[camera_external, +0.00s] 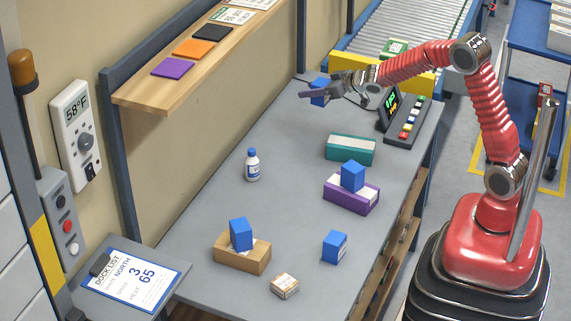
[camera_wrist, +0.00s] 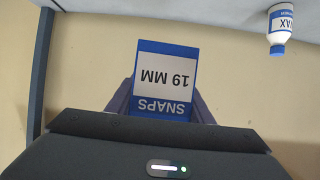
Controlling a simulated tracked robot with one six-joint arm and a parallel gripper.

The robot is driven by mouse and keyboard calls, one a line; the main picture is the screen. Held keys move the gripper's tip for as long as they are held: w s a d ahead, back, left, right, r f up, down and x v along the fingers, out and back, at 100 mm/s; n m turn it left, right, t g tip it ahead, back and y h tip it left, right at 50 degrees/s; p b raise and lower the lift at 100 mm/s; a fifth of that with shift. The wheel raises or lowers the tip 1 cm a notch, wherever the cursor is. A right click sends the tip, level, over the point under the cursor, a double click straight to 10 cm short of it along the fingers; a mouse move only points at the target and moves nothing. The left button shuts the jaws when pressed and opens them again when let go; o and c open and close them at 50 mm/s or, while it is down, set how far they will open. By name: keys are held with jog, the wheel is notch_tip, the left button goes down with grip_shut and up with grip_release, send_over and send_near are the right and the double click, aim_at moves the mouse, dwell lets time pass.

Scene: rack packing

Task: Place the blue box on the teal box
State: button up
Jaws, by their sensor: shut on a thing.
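My gripper (camera_external: 322,91) is shut on a blue box (camera_external: 318,97), held in the air above the far part of the table, up and left of the teal box in the external view. In the wrist view the held blue box (camera_wrist: 166,70) shows a white label reading "SNAPS 19 MM" between the fingers. The teal box (camera_external: 350,149) lies on the table with a pale top and nothing on it. Other blue boxes show: one on the purple box (camera_external: 341,197), one on the cardboard box (camera_external: 228,257) and one (camera_external: 335,246) on the table.
A white bottle (camera_external: 252,166) stands left of the teal box and also shows in the wrist view (camera_wrist: 280,24). A small carton (camera_external: 285,286) lies near the front. A button panel (camera_external: 405,120) stands right of the teal box. A wooden shelf (camera_external: 190,85) runs along the wall.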

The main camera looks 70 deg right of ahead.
jog(key=s+d, duration=0.2)
jog(key=s, duration=0.5)
jog(key=n+y, duration=0.1)
send_over(342, 140)
notch_tip(342, 140, down, 2)
jog(key=shift+f, duration=0.1)
jog(key=shift+f, duration=2.95)
jog(key=shift+f, duration=0.1)
jog(key=shift+f, duration=1.95)
